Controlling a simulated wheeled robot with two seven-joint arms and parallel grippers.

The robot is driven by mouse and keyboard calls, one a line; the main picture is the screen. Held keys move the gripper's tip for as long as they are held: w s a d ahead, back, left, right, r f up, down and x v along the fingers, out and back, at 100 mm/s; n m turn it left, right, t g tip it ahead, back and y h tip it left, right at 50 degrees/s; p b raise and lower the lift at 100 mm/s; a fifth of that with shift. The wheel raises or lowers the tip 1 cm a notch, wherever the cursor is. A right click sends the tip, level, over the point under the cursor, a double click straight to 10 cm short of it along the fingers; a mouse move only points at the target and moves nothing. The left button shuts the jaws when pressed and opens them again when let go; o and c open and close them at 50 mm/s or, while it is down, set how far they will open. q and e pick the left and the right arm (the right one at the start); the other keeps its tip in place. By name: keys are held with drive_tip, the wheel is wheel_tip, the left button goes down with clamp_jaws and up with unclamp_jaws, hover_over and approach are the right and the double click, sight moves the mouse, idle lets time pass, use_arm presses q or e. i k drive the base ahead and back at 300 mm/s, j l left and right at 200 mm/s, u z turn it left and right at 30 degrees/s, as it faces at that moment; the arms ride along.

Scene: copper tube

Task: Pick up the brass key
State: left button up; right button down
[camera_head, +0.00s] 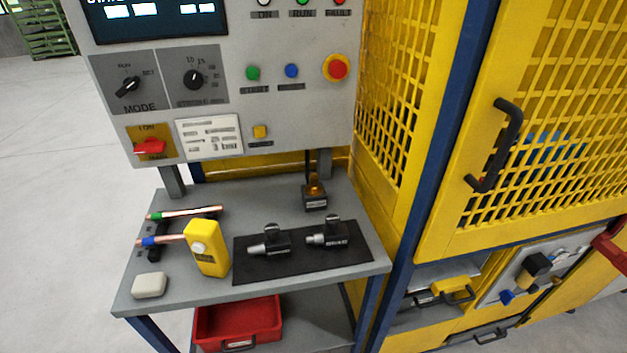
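I cannot make out a brass key for certain. A small brass-coloured piece (316,187) stands on a dark block (314,202) at the back of the grey bench (185,287); its shape is too small to tell. Neither of my grippers is in view.
Two copper tubes, one with a green end (185,214) and one with a blue end (160,240), lie at the bench's left near a yellow device (206,250). Two grey tools lie on a black mat (300,267). A yellow mesh door (545,120) stands right.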

sight(314, 176)
drive_tip(key=k+j+z, duration=0.25)
drive_tip(key=j, duration=0.2)
drive_tip(key=k+j+z, duration=0.25)
drive_tip(key=j, duration=0.2)
drive_tip(key=k+j+z, duration=0.25)
drive_tip(key=j, duration=0.15)
drive_tip(key=i, duration=0.1)
